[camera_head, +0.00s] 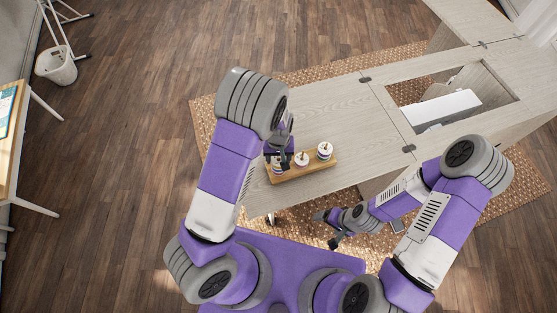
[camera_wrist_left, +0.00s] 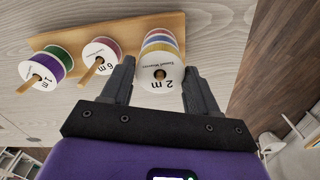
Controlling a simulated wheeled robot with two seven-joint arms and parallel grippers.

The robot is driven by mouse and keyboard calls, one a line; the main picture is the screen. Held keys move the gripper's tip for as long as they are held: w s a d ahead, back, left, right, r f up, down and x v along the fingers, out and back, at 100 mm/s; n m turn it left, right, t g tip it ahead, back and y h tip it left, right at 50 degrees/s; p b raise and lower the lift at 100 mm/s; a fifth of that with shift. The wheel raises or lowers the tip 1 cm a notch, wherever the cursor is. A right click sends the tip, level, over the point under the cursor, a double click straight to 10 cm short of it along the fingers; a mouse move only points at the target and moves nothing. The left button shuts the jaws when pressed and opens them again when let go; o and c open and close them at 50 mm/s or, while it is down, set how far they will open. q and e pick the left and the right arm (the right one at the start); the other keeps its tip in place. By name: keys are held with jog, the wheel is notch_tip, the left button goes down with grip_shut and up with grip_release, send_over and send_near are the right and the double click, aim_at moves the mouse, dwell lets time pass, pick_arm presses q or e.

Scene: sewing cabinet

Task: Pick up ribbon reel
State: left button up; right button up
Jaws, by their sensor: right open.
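In the head view, my left gripper (camera_head: 281,160) is at the rack's left end. My right gripper (camera_head: 327,229) is open and empty, in front of the cabinet.
The pale wood cabinet (camera_head: 325,120) has a rectangular opening with a white sewing machine (camera_head: 447,108) in it. A patterned rug (camera_head: 310,72) lies beneath. A table (camera_head: 12,135) and a white bin (camera_head: 56,66) stand at left. The top behind the rack is clear.

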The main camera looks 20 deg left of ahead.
pick_arm(q)
jog(key=c, duration=0.6)
jog(key=shift+o, duration=0.2)
notch_tip(320, 180, up, 10)
jog(key=p, duration=0.1)
